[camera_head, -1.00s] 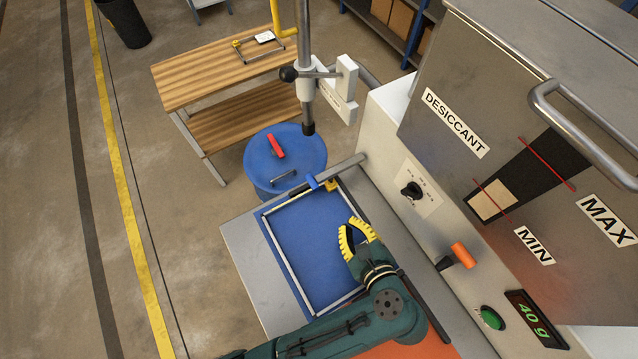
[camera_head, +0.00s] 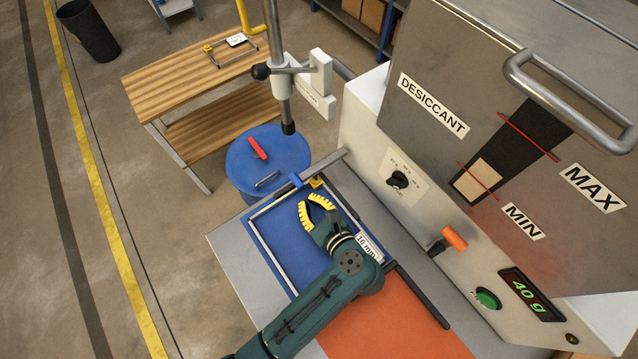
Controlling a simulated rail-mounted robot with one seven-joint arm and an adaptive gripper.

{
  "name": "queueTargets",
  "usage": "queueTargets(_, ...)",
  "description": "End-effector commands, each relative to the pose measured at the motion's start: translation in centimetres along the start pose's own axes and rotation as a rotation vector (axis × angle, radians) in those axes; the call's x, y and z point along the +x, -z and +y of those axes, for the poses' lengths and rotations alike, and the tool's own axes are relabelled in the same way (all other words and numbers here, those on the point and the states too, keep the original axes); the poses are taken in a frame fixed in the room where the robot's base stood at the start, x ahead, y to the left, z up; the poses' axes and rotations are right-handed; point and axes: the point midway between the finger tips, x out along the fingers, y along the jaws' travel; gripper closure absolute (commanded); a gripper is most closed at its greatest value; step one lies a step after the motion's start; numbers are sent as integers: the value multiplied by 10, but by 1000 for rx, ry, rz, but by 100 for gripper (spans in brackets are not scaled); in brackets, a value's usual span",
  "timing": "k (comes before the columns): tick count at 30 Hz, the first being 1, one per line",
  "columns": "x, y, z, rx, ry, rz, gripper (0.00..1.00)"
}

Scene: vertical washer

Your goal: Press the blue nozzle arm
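A small blue lever-like piece (camera_head: 296,180) sits at the far corner of a metal frame, beside a yellow corner piece (camera_head: 316,183). It is the likely blue nozzle arm, but it is too small to be sure. My gripper (camera_head: 305,200) has yellow ribbed fingers whose tips come together, and it looks shut and empty. It is over the blue panel (camera_head: 290,231) within the frame, just below and right of the blue piece in the picture, apart from it. Its height above the panel is hard to judge.
A grey vertical pipe (camera_head: 273,30) with a black tip hangs beyond the frame.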

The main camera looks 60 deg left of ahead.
Motion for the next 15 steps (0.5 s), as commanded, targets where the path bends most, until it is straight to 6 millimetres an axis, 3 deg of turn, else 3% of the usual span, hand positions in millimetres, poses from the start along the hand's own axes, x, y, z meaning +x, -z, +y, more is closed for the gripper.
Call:
queueTargets(6,44,1,1,-2,-4,-1,100)
queueTargets(9,37,-13,-1,-4,2,0,100)
queueTargets(15,34,-19,0,-1,1,1,100)
